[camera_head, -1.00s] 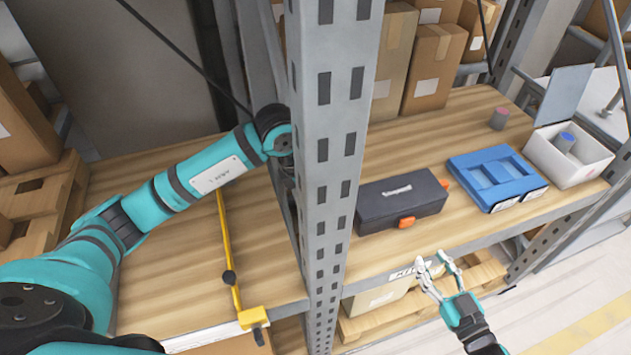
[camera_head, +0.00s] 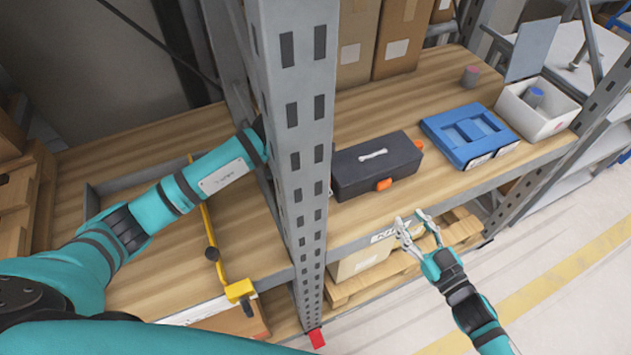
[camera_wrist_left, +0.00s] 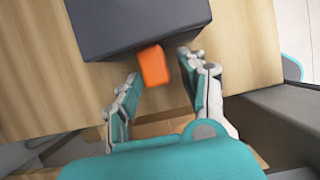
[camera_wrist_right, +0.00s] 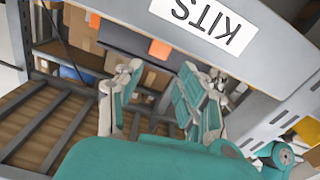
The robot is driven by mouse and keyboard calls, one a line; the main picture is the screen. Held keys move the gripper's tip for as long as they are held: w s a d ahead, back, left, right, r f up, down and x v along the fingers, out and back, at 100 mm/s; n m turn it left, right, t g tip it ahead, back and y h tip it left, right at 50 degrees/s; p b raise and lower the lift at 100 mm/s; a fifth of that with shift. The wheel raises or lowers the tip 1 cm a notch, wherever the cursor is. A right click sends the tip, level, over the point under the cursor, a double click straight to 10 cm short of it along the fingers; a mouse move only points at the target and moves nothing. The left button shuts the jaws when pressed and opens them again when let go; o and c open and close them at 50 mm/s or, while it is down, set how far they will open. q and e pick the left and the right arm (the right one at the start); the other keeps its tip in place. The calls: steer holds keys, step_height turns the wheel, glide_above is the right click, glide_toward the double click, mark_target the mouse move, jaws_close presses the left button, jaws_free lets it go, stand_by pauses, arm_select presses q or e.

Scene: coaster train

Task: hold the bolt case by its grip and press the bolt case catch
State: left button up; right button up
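The bolt case (camera_head: 376,166) is a dark grey box lying on the wooden shelf right of the upright post. It has an orange tab on its front (camera_head: 384,184) and another orange piece at its right end (camera_head: 419,144). In the left wrist view, an orange tab (camera_wrist_left: 154,66) of the case (camera_wrist_left: 130,25) lies between the open fingers of my left gripper (camera_wrist_left: 160,70); I see no clear contact. The post hides this gripper in the head view. My right gripper (camera_head: 413,220) is open and empty at the shelf's front edge, near the KITS label, apart from the case.
The post (camera_head: 295,130) stands between my left arm and the case. A blue tray (camera_head: 470,134) and a white bin (camera_head: 540,115) are to the right. The KITS label (camera_wrist_right: 203,22) is on the shelf edge. A yellow tool (camera_head: 240,290) lies left of the post.

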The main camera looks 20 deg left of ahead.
arm_select(q)
jaws_close()
arm_select(e)
steer(key=c, duration=0.6)
steer(key=shift+w+d+r+m, duration=0.1)
steer(key=shift+d+m, duration=0.1)
steer(key=shift+m, duration=0.2)
jaws_close()
steer(key=shift+s+d+r+m+g+h, duration=0.35)
steer(key=shift+s+d+r+m+g, duration=0.2)
steer(key=shift+m, duration=2.55)
steer(key=shift+s+d+r+m+g+h, duration=0.35)
steer(key=shift+s+d+r+m, duration=0.25)
steer(key=shift+m, duration=2.5)
steer(key=shift+s+d+r+m+g+h, duration=0.45)
steer(key=shift+d+m, duration=0.2)
steer(key=shift+m, duration=2.45)
